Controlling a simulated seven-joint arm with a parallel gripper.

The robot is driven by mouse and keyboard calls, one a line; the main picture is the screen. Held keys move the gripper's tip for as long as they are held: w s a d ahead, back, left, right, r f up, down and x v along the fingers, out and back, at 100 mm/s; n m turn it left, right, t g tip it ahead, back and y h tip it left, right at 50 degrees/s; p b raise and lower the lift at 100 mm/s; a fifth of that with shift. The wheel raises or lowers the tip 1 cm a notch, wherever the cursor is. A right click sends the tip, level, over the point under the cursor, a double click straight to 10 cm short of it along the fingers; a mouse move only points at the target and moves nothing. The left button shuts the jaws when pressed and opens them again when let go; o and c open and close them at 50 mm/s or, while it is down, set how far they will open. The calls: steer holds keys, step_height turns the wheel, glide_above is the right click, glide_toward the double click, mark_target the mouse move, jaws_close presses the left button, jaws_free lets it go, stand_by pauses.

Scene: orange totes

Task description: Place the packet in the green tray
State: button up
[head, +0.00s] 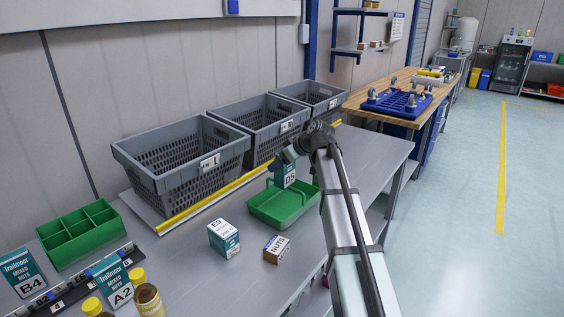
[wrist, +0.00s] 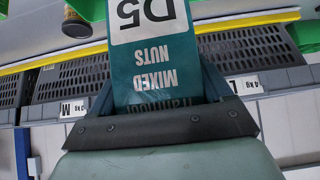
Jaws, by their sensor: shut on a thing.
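The packet (head: 285,177) is a teal and white box labelled D5, and the wrist view also shows it (wrist: 150,60) with the words MIXED NUTS, upside down. My gripper (head: 288,163) is shut on one end of the packet and holds it hanging over the green tray (head: 265,213). The packet's lower end appears above the far part of the tray; whether it touches the tray floor cannot be told. In the wrist view my gripper (wrist: 155,98) grips it from both sides.
Grey crates (head: 185,160) (head: 262,125) (head: 312,95) line the back behind a yellow strip (head: 215,200). A box marked E9 (head: 224,239) and a NUTS box (head: 276,249) stand in front of the tray. A green divided bin (head: 80,235) and labelled packets (head: 117,283) are at left.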

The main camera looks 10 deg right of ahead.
steer(key=o, duration=1.1)
steer(key=shift+c, duration=0.2)
steer(key=v, duration=1.2)
steer(key=shift+r, duration=0.2)
